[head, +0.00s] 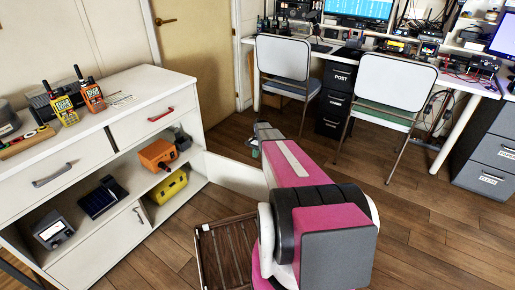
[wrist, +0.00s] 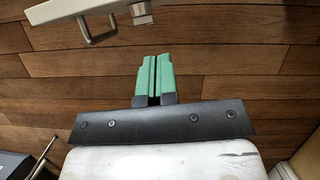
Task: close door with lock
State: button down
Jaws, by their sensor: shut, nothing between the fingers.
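The open white cabinet door (head: 235,172) swings out to the right from the lower part of the white cabinet (head: 88,148). In the wrist view, the door (wrist: 62,10) crosses the top left edge, with a metal bar handle (wrist: 98,30) and a small metal piece, perhaps the lock (wrist: 141,14), at its end. My gripper (wrist: 155,58) is shut and empty, its green fingers together above the wood floor, apart from the door and just short of the small metal piece in the picture. In the head view my pink arm hides most of the gripper.
A brown slatted rack (head: 225,255) stands on the floor beside my arm, near the cabinet. Two folding chairs (head: 284,57) (head: 396,80) stand before the desk. Radios (head: 92,95) stand on the cabinet top; an orange box (head: 157,154) and yellow box (head: 170,187) are on its shelves.

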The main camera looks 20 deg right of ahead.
jog(key=shift+s+a+f, duration=0.45)
jog(key=shift+s+a, duration=0.4)
jog(key=shift+a, duration=0.05)
jog(key=shift+s+a+f, duration=0.45)
jog(key=shift+s+a, duration=0.35)
jog(key=shift+a, duration=0.05)
